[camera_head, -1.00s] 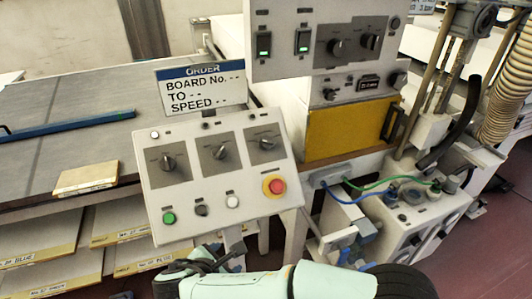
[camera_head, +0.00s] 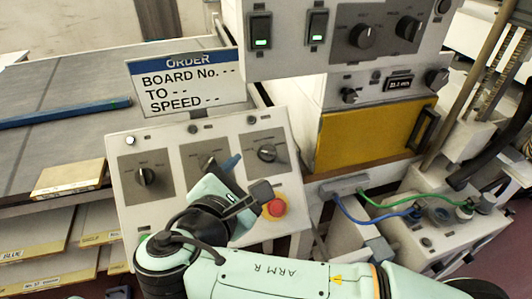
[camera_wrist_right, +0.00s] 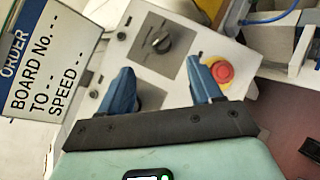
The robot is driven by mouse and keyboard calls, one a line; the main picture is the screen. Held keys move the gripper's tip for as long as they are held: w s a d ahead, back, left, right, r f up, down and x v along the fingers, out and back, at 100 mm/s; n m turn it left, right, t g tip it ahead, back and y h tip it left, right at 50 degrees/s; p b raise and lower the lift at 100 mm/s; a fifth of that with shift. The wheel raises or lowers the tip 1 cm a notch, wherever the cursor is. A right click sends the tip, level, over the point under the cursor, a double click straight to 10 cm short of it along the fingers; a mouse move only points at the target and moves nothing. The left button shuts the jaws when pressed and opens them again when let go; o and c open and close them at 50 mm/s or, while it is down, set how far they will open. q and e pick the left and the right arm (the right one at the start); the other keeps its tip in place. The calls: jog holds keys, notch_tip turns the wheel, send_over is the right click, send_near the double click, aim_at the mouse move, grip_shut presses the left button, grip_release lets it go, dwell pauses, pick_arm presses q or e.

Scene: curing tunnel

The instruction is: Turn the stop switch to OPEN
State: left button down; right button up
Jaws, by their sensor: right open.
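The sloped control panel (camera_head: 275,128) carries three rotary switches: left (camera_head: 146,176), middle (camera_head: 207,161) and right (camera_head: 267,153). Their small labels are unreadable, so I cannot tell which is the stop switch. My right gripper (camera_head: 222,163) is over the panel's middle. In the right wrist view its blue fingers (camera_wrist_right: 157,85) are apart and empty. The middle switch (camera_wrist_right: 150,97) lies below and between them, partly hidden, and the right switch (camera_wrist_right: 160,42) shows clear beyond them. I cannot tell whether the fingers touch the panel. My left gripper is not in view.
A red stop button (camera_head: 275,208) on a yellow ring sits close to my right gripper, and also shows in the wrist view (camera_wrist_right: 222,71). The ORDER sign (camera_head: 187,83) stands behind the panel. A yellow door (camera_head: 370,135) and hoses are to the right.

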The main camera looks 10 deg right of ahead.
aim_at(266, 154)
jog(key=b+x, duration=0.1)
jog(key=x, duration=0.9)
jog(key=shift+w+d+f, duration=0.15)
jog(key=shift+w, duration=0.05)
jog(key=c, duration=1)
